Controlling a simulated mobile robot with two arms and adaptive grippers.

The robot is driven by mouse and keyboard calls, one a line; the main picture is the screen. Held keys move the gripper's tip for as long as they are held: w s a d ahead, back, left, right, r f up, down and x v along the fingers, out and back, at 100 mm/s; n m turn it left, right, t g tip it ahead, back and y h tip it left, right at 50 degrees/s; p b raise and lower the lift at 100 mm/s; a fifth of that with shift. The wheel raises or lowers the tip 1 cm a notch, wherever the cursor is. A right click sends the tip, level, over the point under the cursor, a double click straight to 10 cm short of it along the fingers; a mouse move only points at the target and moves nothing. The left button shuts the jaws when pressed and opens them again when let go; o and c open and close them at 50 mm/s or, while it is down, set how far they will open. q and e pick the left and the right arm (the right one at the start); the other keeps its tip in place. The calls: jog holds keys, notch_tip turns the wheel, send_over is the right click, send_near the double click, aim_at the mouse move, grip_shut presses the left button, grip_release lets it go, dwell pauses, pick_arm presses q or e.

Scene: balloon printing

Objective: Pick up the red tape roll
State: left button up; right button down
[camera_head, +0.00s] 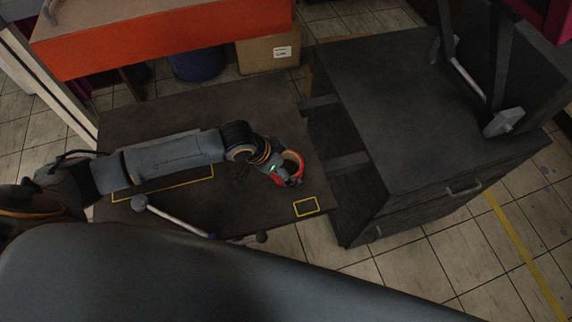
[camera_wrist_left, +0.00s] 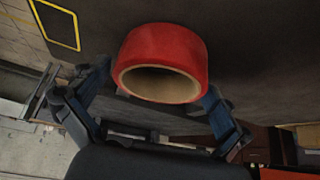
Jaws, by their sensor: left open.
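The red tape roll (camera_head: 292,164) sits on the dark table (camera_head: 130,125) near its right end. In the left wrist view the red tape roll (camera_wrist_left: 165,45) shows large, with its tan inner core facing the camera. My left gripper (camera_head: 286,176) is at the roll and partly covers it in the head view. In the left wrist view my left gripper (camera_wrist_left: 155,95) is open, with one finger on each side of the roll. I cannot tell whether the fingers touch it. My right gripper is not in view.
A small yellow square outline (camera_head: 306,207) marks the table near the roll. A longer yellow outline (camera_head: 165,189) lies under my left arm. A white rod with a ball end (camera_head: 170,217) lies at the front edge. A dark cabinet (camera_head: 410,110) stands to the right.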

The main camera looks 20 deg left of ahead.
pick_arm(q)
jog(key=c, duration=1)
